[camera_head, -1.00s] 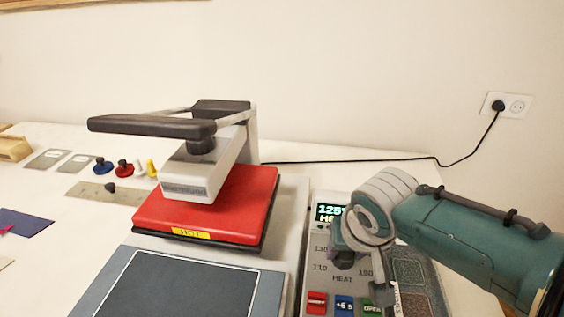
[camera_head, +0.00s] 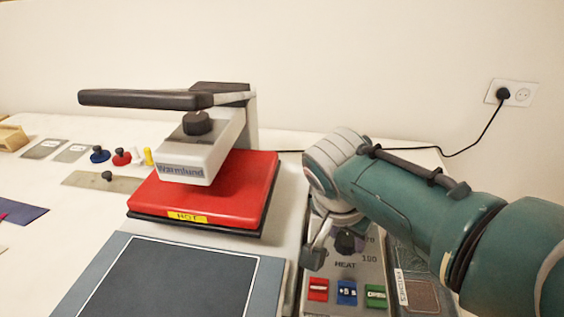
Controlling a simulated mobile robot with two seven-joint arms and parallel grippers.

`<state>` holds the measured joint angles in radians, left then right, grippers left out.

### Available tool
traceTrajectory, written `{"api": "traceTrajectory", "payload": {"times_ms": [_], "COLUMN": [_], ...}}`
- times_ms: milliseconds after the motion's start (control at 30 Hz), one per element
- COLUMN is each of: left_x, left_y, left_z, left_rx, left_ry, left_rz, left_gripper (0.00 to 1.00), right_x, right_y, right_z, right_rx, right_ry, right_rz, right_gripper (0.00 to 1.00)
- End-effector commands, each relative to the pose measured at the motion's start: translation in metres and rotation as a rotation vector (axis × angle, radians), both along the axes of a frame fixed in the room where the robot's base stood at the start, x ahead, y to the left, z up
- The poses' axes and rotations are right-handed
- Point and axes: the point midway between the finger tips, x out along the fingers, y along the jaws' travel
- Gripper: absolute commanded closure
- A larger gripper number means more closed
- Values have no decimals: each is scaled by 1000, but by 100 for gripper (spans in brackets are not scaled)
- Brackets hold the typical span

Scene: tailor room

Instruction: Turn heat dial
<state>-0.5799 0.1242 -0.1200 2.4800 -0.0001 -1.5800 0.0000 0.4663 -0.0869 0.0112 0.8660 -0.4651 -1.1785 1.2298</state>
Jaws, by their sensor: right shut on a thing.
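The heat dial (camera_head: 345,242) is a dark knob above the word HEAT on the grey control panel (camera_head: 345,278), right of the heat press. My right gripper (camera_head: 338,246) comes from the right, points down and is shut on the dial. One finger shows at the dial's left side; the other is mostly hidden. My wrist covers the panel's display and part of the dial's scale. The 100 mark shows at lower right. My left gripper is not in view.
The heat press has a red plate (camera_head: 205,190) labelled HOT, a raised black handle (camera_head: 150,99) and a dark lower platen (camera_head: 170,285). Red, blue and green buttons (camera_head: 347,293) sit below the dial. A black cable (camera_head: 470,145) runs to the wall socket.

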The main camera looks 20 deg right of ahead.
Motion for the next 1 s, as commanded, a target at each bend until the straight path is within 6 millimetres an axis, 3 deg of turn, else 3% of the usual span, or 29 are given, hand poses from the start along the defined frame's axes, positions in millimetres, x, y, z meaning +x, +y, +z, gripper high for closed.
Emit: {"api": "traceTrajectory", "payload": {"times_ms": [467,500,733,1000], "left_x": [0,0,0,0], "left_y": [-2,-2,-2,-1], "left_z": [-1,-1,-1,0], "left_rx": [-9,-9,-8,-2], "left_ry": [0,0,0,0], "left_rz": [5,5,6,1], "left_gripper": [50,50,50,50], "right_x": [0,0,0,0], "right_y": [-1,-1,-1,0], "right_z": [-1,-1,-1,1], "right_rx": [-1,-1,0,0], "right_ry": [0,0,0,0], "right_rz": [-13,-13,-12,-12], "right_gripper": [100,50,24,23]}}
